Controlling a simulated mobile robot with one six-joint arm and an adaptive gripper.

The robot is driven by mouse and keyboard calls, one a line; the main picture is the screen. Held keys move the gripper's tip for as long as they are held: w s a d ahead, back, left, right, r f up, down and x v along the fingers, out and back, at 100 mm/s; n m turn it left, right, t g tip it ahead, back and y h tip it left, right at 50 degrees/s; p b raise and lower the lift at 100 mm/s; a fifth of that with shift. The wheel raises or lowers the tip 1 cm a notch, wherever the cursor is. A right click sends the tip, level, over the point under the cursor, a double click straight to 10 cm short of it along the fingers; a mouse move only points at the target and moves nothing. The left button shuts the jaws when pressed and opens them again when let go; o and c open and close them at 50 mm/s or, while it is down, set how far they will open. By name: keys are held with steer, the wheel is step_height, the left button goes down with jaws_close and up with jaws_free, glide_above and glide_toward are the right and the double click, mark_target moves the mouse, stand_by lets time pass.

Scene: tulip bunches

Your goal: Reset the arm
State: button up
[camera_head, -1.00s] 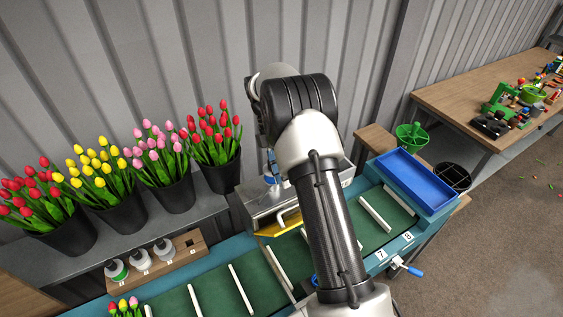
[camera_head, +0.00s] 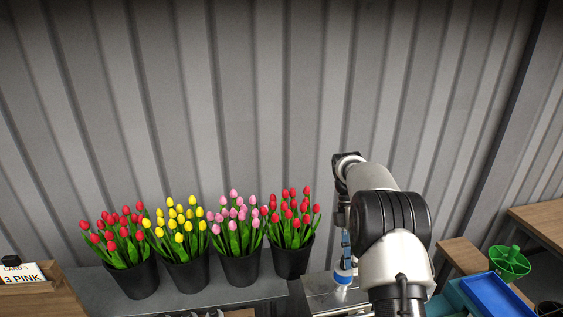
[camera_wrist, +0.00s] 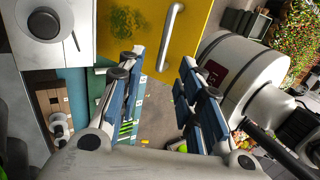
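My arm stands at the right of the head view, in front of the grey corrugated wall. In the wrist view, my gripper (camera_wrist: 160,85) has its two blue-sided fingers well apart, with nothing between them. Beyond the fingertips are a yellow panel with a metal handle (camera_wrist: 168,38) and a pale box with a round knob (camera_wrist: 45,23). In the head view the gripper is mostly hidden by the arm; a blue strip, perhaps a finger, shows beside the wrist.
Black buckets of red (camera_head: 131,272), yellow (camera_head: 186,268), pink (camera_head: 240,262) and red tulips (camera_head: 292,255) stand on a grey shelf left of my arm. A blue tray (camera_head: 497,299) and green planter (camera_head: 509,262) are at lower right. A card holder (camera_head: 30,285) is at lower left.

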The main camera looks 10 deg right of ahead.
steer(key=s+a+r+m+t+b, duration=0.65)
steer(key=s+a+m+b, duration=0.3)
steer(key=s, duration=0.25)
steer(key=s+a+f+m+t+b, duration=0.2)
steer(key=s+f+m+b, duration=0.1)
steer(key=s, duration=0.5)
steer(key=s+a+f+m+t+b, duration=0.2)
steer(key=s+f+m+b, duration=0.2)
steer(key=s, duration=0.4)
step_height(320, 180, down, 2)
steer(key=shift+f+m, duration=0.25)
steer(key=shift+m, duration=0.6)
